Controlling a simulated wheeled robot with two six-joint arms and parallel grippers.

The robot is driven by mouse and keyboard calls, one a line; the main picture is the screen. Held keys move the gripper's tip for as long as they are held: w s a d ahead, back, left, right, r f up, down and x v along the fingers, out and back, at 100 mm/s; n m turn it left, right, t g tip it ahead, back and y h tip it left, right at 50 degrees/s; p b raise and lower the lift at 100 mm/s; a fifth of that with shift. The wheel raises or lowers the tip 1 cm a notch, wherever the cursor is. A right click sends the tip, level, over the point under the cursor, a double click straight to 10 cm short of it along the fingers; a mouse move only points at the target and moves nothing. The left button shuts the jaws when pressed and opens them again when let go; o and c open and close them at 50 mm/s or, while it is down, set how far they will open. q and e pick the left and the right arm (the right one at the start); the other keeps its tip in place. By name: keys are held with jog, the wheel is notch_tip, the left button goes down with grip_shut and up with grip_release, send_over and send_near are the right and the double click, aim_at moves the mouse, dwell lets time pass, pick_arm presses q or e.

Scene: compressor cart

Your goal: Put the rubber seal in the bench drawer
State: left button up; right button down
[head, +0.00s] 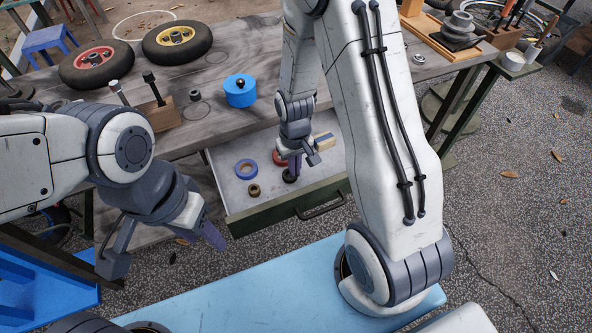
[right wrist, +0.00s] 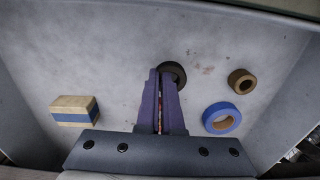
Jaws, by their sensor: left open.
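The rubber seal, a black ring (right wrist: 176,70), is at the fingertips of my right gripper (right wrist: 160,74) in the right wrist view. The purple fingers are nearly together, with the ring's near side between their tips. In the head view the right gripper (head: 291,168) reaches down into the open bench drawer (head: 272,218), and the dark seal (head: 290,177) shows below it. I cannot tell whether the seal touches the drawer floor. My left gripper (head: 165,243) is open and empty in front of the bench, left of the drawer.
The drawer also holds a blue tape roll (head: 246,169), a brown ring (head: 253,190), a red round thing (head: 279,157) and a tan-and-blue block (head: 324,143). A blue canister (head: 240,90) and two wheels (head: 177,42) are on the bench (head: 215,120).

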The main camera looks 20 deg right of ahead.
jog(key=shift+f, duration=0.35)
jog(key=c, duration=1.5)
grip_release()
jog(key=shift+f, duration=0.1)
jog(key=o, duration=0.4)
notch_tip(320, 180, up, 12)
jog(key=p, duration=0.3)
jog(key=s+a+r+n, duration=0.2)
jog(key=s+a+r, duration=0.1)
jog(key=s, duration=0.3)
jog(key=s+a+r+n, duration=0.2)
jog(key=s+a+r, duration=0.2)
jog(key=s+a, duration=0.2)
jog(key=s+a+r+n+y, duration=0.1)
jog(key=s+a+r+n, duration=0.1)
jog(key=s+a+r, duration=0.2)
jog(key=shift+s+a+n, duration=0.15)
jog(key=shift+s+n, duration=0.25)
jog(key=shift+s, duration=1.1)
